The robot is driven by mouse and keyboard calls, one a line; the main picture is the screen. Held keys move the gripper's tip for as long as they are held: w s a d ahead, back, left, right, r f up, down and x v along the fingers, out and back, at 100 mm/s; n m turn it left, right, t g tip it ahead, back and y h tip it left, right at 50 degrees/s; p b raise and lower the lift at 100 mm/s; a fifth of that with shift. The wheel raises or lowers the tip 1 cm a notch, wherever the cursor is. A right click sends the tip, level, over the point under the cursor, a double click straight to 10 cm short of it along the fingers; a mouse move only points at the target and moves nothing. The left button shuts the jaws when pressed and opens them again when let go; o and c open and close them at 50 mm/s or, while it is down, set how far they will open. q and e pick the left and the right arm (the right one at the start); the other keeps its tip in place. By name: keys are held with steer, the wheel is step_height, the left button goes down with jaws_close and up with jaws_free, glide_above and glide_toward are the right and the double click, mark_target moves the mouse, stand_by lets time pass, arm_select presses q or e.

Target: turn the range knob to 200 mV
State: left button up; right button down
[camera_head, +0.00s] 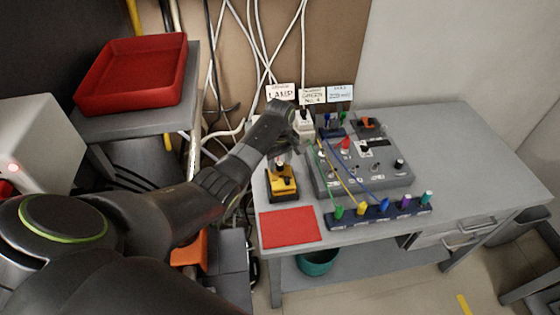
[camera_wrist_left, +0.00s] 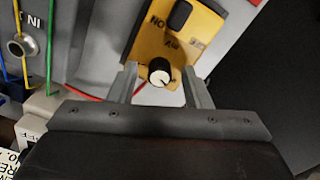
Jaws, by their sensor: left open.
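The range knob (camera_wrist_left: 160,72) is a small black knob with a pale top on the face of a yellow meter (camera_wrist_left: 186,32) in the left wrist view. My left gripper (camera_wrist_left: 159,78) is open, with one finger on each side of the knob and apparent gaps between. I cannot tell its height above the face or the exact setting. A black switch (camera_wrist_left: 180,15) and the letters "ON" and "mV" show on the face. In the head view the yellow meter (camera_head: 283,186) stands at the left of the desk, below my left gripper (camera_head: 281,157). My right gripper is not seen.
A grey panel box (camera_head: 350,165) with knobs and coloured wires stands right of the meter. A blue strip (camera_head: 375,217) with coloured plugs and a red mat (camera_head: 290,227) lie in front. Label cards (camera_head: 312,97) stand behind. The desk's right side (camera_head: 450,150) is clear.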

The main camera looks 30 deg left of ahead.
arm_select(q)
jaws_close()
stand_by(0.3)
